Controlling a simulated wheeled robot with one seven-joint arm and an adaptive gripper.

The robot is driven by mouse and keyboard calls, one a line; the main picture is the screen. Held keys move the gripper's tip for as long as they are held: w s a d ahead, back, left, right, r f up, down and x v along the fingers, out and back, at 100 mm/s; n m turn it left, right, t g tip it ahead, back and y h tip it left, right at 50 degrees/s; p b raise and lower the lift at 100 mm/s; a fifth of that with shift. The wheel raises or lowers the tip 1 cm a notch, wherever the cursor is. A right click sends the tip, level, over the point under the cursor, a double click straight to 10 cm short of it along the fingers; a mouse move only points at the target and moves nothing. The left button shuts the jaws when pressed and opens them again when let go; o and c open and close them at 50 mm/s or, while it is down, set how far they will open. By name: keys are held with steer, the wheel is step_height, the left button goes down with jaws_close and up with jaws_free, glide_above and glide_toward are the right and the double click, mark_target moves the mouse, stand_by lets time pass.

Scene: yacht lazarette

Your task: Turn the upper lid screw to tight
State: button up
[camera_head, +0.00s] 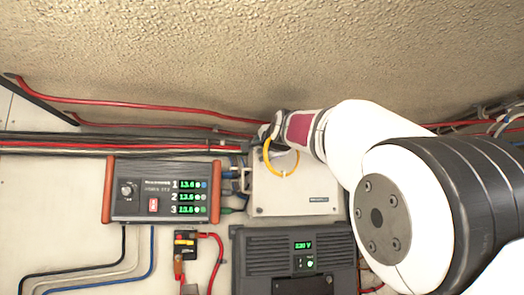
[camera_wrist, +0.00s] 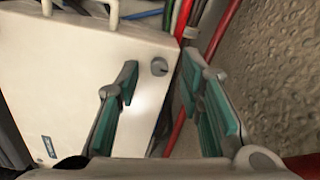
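The cream junction box (camera_head: 298,195) is on the wall at centre, partly hidden by my arm. My gripper (camera_head: 268,130) is by its upper edge in the head view, where the upper lid screw is not visible. In the wrist view the box lid (camera_wrist: 70,75) fills the left side. A round grey slotted screw (camera_wrist: 159,67) sits near the lid's corner. My gripper (camera_wrist: 160,72) has two teal-padded fingers spread apart, with the screw between their tips in the picture. I see no contact with the screw; the remaining depth is unclear.
A power unit with red ends (camera_head: 165,190) is to the left, and a dark 230 V unit (camera_head: 295,262) below. Red cables (camera_head: 140,104) run along the rough wall (camera_wrist: 275,70) close to my right finger.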

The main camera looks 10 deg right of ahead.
steer(key=shift+s, duration=0.1)
steer(key=s, duration=1.2)
steer(key=shift+w, duration=0.1)
steer(key=s+f+n+g, duration=0.6)
steer(key=s+f, duration=1.1)
steer(key=f, duration=0.4)
steer(key=s+f+n+g, duration=0.6)
steer(key=s+f+n, duration=0.3)
steer(key=s+f, duration=0.9)
step_height(320, 180, down, 4)
steer(key=shift+a+f, duration=0.15)
